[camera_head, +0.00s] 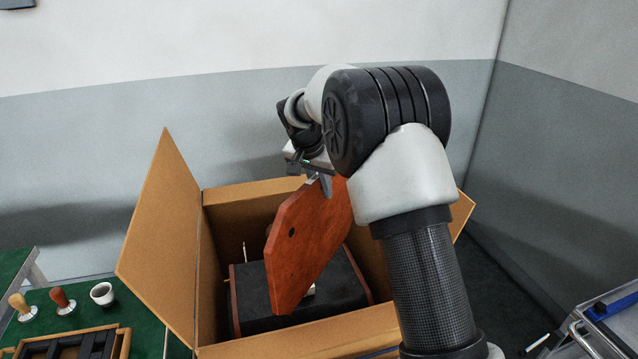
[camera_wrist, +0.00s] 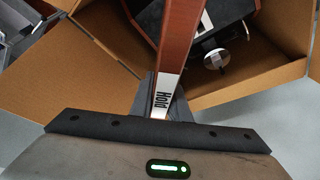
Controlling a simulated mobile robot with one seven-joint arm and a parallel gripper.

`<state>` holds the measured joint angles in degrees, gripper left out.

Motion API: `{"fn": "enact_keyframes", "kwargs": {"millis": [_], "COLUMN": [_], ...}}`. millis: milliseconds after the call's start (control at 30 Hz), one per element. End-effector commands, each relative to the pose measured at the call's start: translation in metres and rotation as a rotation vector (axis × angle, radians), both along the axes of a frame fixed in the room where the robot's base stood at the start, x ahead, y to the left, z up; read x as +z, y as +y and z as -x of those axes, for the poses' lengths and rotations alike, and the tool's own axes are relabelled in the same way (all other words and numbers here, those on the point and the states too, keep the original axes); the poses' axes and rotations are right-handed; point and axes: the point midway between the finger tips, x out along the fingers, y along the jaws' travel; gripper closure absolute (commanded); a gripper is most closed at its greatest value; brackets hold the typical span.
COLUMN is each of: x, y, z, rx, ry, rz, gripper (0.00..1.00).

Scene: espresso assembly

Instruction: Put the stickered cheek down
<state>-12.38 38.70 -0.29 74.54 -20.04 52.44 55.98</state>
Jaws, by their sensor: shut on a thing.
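The stickered cheek (camera_head: 305,238) is a flat reddish-brown wooden panel with cut corners and a small dark hole. My gripper (camera_head: 326,180) is shut on its upper edge and holds it tilted over the open cardboard box. In the wrist view the cheek (camera_wrist: 180,45) is seen edge-on, running away from my gripper (camera_wrist: 164,95). A white sticker (camera_wrist: 166,95) reading "Hold" shows on that edge between the fingers. The cheek hides part of the dark machine body (camera_head: 343,283) inside the box. Whether the cheek touches the machine, I cannot tell.
The cardboard box (camera_head: 165,240) stands with its flaps spread. Left of it, a green table (camera_head: 140,318) bears a white cup (camera_head: 102,294), two wooden-handled tools (camera_head: 62,301) and a wooden tray (camera_head: 124,343). A metal frame with a blue bar (camera_head: 612,306) stands at the right.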

Motion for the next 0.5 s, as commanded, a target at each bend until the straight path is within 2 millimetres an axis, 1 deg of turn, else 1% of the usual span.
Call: {"fn": "enact_keyframes", "kwargs": {"millis": [200, 300, 400, 500], "x": [-0.046, -0.063, -0.074, -0.081], "y": [0.000, 0.000, 0.000, 0.000], "z": [-0.001, -0.001, -0.002, -0.002], "rx": [0.002, 0.000, 0.001, 0.000], "ry": [-0.003, -0.004, -0.006, -0.008], "rz": [0.000, -0.001, -0.001, -0.001], "gripper": [1.00, 1.00, 1.00, 1.00]}}
